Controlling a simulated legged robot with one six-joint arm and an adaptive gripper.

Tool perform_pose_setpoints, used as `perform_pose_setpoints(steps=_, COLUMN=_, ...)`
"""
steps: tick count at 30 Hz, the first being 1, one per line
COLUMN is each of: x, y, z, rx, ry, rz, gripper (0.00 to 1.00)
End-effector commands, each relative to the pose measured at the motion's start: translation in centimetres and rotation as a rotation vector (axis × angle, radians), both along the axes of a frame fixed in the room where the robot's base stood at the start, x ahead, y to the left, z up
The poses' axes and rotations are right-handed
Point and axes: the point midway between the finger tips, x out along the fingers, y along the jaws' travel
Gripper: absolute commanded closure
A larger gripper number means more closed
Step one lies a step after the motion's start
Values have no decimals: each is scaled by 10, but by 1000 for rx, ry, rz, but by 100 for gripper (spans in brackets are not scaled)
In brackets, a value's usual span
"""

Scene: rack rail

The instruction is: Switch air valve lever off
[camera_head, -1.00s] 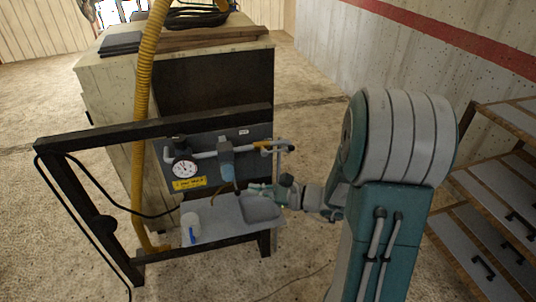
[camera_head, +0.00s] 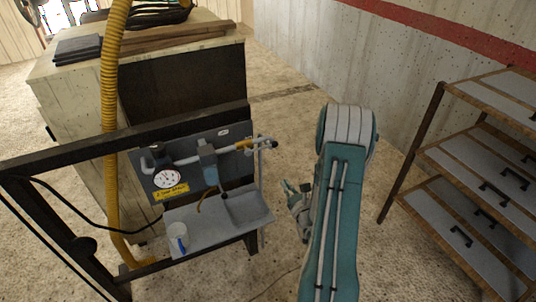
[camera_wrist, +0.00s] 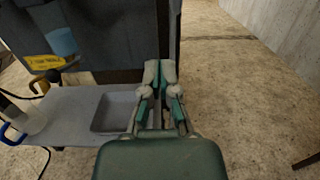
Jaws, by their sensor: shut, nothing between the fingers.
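The air valve lever (camera_head: 243,145) is a small yellow handle. It lies along the grey pipe at the upper right of the panel (camera_head: 190,141) in the head view. It does not show in the wrist view. My gripper (camera_head: 287,186) is to the right of the panel and lower than the lever, apart from it. In the wrist view my gripper (camera_wrist: 160,70) is shut and empty, just past the right end of the grey tray (camera_wrist: 75,108).
A round gauge (camera_head: 167,178) and a blue-grey regulator (camera_head: 207,158) are on the panel. A white mug (camera_head: 177,238) stands on the tray. A dark frame (camera_head: 60,157) surrounds the panel. Shelves (camera_head: 470,160) stand at the right. The floor between is open.

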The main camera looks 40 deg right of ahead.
Motion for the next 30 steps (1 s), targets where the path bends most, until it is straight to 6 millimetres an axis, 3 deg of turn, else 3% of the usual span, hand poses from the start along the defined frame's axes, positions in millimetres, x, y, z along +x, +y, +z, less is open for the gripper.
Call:
perform_pose_setpoints(steps=8, x=13, y=0, z=2, rx=-4, ry=-1, rz=7, gripper=100)
perform_pose_setpoints(steps=23, x=102, y=-22, z=7, rx=-3, ry=-1, rz=6, gripper=100)
perform_pose_setpoints(steps=30, x=104, y=-23, z=40, rx=-2, ry=0, rz=4, gripper=100)
